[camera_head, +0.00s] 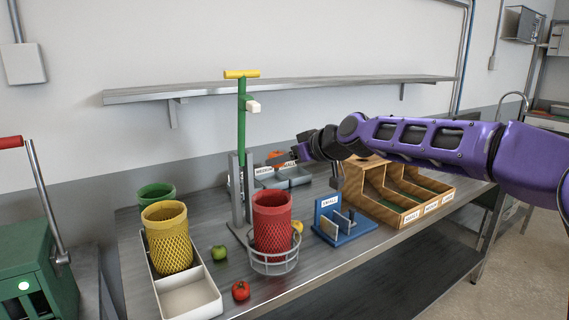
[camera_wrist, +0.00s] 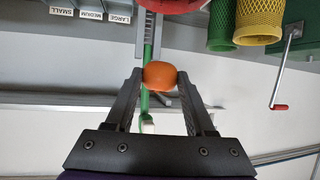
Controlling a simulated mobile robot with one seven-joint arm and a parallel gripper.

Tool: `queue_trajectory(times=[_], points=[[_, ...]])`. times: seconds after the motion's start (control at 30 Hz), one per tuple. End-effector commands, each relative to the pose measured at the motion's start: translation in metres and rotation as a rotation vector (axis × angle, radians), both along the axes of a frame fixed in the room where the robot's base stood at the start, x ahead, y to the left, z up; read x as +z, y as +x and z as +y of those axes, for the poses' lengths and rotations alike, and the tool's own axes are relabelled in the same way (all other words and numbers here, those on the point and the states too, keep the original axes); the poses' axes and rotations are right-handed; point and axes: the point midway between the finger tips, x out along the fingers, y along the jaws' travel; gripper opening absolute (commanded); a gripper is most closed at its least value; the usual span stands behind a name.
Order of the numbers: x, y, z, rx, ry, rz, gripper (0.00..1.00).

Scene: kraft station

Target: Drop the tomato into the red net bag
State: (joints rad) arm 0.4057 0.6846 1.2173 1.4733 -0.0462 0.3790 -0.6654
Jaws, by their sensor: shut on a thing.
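My gripper (camera_wrist: 160,77) is shut on a round orange fruit (camera_wrist: 159,75), which shows between the two fingertips in the wrist view. In the head view my gripper (camera_head: 293,156) is above the table, with the orange fruit (camera_head: 276,158) at its tip. The red net bag (camera_head: 272,222) stands open at the top in a wire basket, below the gripper and slightly left. Its red edge (camera_wrist: 177,6) shows at the top of the wrist view. A red tomato (camera_head: 241,291) with a green top lies on the table near the front edge, left of the bag.
A green post with a yellow handle (camera_head: 241,75) rises behind the red bag. A green fruit (camera_head: 218,253) lies nearby. A blue stand (camera_head: 343,229) and a wooden sorter (camera_head: 400,212) are right.

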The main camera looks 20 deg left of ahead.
Motion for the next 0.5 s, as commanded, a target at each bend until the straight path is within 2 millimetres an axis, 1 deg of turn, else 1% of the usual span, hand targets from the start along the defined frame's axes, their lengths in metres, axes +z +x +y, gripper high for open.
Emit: queue_trajectory(times=[0.17,0.27,0.5], points=[[-0.007,0.0,0.0,0.001,0.0,0.0,0.01],[-0.016,0.0,0.0,0.001,0.0,0.0,0.01],[-0.045,0.0,0.0,0.001,0.0,0.0,0.01]])
